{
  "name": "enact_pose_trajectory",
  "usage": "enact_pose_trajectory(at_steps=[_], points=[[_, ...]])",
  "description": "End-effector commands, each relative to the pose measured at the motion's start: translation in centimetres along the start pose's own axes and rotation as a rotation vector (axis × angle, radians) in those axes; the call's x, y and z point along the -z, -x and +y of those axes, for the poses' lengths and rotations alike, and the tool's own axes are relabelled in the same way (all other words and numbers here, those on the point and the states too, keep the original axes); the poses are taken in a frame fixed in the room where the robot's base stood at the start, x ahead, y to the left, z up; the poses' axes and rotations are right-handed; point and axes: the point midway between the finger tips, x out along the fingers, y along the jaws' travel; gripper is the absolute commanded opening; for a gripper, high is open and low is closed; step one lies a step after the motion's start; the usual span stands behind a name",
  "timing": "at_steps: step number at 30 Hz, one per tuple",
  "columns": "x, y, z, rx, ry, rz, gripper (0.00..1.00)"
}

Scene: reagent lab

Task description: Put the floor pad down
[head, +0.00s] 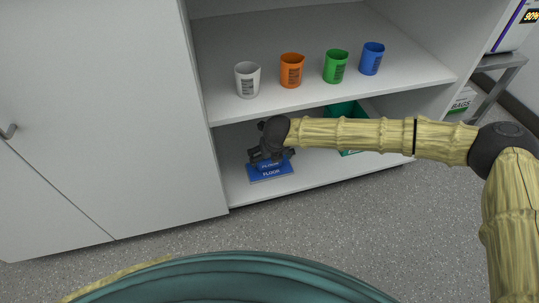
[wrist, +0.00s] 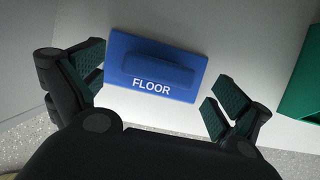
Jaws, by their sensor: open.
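The floor pad is a blue block labelled FLOOR (head: 271,173) with a raised grip bar along its top. It lies flat on the lower shelf (head: 318,172) of the cabinet, near the left side. In the wrist view the pad (wrist: 155,64) lies ahead of my fingers, with its label facing me. My gripper (head: 270,155) is just above the pad in the head view and hides part of it. In the wrist view my gripper (wrist: 158,85) has its fingers spread wide to either side of the pad, with nothing held between them.
A green bin (head: 348,108) stands on the lower shelf to the right, partly behind my arm. White, orange (head: 291,70), green and blue cups stand on the upper shelf (head: 280,30) above. The closed cabinet door (head: 100,110) is at left. The grey floor in front is clear.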

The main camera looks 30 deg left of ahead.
Motion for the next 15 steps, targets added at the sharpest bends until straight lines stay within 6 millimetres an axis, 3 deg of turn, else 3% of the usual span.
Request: enact_pose_trajectory(at_steps=[15], points=[[8.8, 3.8, 0.0, -0.001, 0.000, 0.002, 1.00]])
